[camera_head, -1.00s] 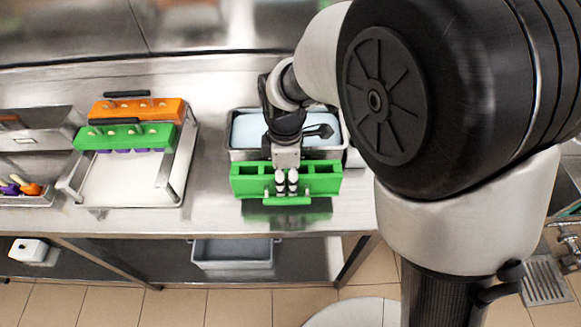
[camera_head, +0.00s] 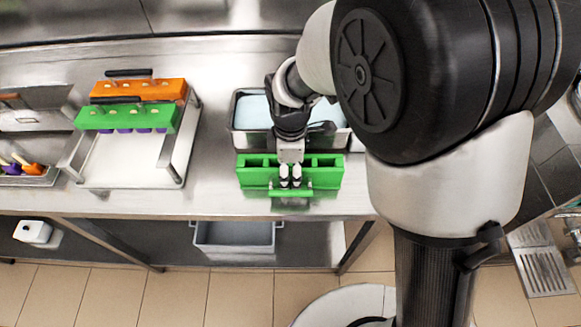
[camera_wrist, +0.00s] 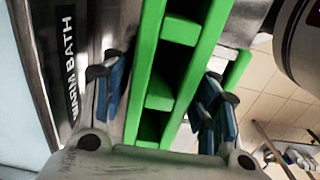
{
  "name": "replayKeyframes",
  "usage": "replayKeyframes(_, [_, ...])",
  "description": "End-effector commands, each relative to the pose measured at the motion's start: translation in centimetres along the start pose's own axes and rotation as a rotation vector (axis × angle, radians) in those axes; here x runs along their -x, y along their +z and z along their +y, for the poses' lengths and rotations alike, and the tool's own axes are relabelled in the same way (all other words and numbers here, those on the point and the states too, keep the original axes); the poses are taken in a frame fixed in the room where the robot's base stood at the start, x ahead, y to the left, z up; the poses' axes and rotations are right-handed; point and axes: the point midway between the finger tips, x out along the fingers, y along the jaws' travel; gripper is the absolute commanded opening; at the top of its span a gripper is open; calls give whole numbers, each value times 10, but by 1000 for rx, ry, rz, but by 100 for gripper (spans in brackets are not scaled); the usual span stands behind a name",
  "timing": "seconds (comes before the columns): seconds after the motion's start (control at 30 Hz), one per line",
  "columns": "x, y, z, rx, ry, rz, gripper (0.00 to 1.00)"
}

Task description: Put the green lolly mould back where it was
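The green lolly mould (camera_head: 250,172) is a long green block with a row of open compartments and a low green bar along its front. It is level, over the counter in front of the warm bath, just above or on it; I cannot tell which. My gripper (camera_head: 290,178) points down across its middle. In the wrist view the mould (camera_wrist: 159,93) runs between my gripper's blue-padded fingers (camera_wrist: 163,100), one along each long side. The pads look close against its walls, the right one between wall and bar. The mould's underside is hidden.
The warm bath (camera_head: 236,143), a steel basin of pale liquid, stands right behind the mould. To the left a steel rack (camera_head: 176,165) bears an orange block (camera_head: 165,91) and a green block (camera_head: 155,117) with sticks and black handles. Bare counter (camera_head: 215,185) lies between rack and mould.

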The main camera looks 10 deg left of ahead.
Motion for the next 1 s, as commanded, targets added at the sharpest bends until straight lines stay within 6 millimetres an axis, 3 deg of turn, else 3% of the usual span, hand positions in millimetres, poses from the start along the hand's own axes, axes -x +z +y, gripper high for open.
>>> replayKeyframes(0.47, [8,0,0,0,2,1,61])
replayKeyframes(1.0, [111,0,1,0,3,1,61])
